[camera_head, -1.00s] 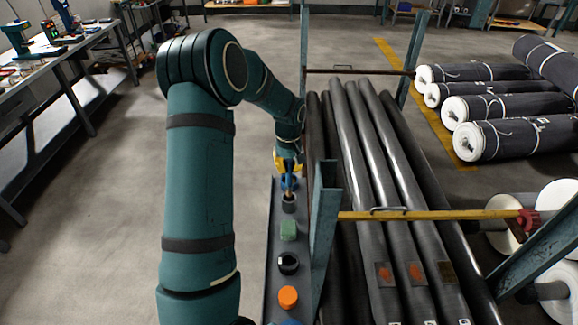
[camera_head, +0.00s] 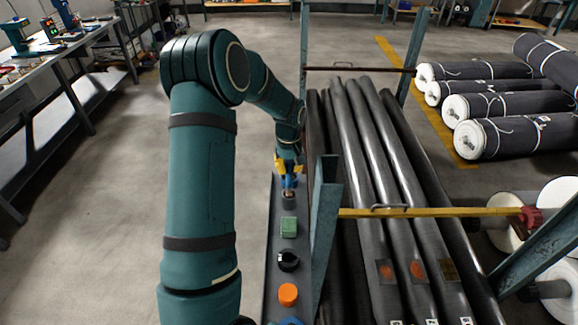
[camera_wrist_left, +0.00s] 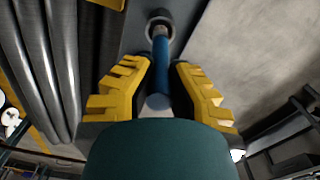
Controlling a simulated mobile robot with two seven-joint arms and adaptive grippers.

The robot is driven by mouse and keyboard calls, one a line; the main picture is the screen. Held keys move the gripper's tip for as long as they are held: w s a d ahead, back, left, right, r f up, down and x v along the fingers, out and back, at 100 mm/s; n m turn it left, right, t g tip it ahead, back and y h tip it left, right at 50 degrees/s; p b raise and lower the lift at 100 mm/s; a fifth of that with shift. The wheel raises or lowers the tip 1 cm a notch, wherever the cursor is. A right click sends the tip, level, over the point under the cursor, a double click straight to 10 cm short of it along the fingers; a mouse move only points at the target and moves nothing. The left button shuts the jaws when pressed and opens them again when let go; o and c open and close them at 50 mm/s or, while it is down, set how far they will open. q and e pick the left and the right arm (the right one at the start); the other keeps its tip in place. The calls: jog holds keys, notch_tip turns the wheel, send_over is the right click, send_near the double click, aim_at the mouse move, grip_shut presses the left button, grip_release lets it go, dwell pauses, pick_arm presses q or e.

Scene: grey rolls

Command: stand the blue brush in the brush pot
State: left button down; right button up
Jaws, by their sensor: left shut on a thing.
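My left gripper (camera_head: 288,167) is over the far part of the narrow grey shelf, its yellow fingers pointing down. The brush also shows between the fingers in the left wrist view (camera_wrist_left: 160,62). The small grey brush pot (camera_head: 288,204) stands on the shelf right under the brush. In the wrist view the brush's lower end lines up with the pot's round rim (camera_wrist_left: 160,16); whether it is inside the mouth or just above is hard to tell. My right gripper is not seen.
Nearer on the narrow shelf (camera_head: 273,245) stand a green block (camera_head: 288,227), a black round item (camera_head: 288,261) and an orange cylinder (camera_head: 288,294). A rack post (camera_head: 325,225) and long dark rolls (camera_head: 365,160) stand close on the right. Open floor lies left.

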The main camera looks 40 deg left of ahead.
aim_at(289, 178)
pick_arm(q)
jog(key=shift+f+b, duration=1.5)
jog(key=shift+f, duration=0.8)
jog(key=c, duration=1)
grip_release()
jog(key=shift+c, duration=0.2)
notch_tip(289, 178, up, 12)
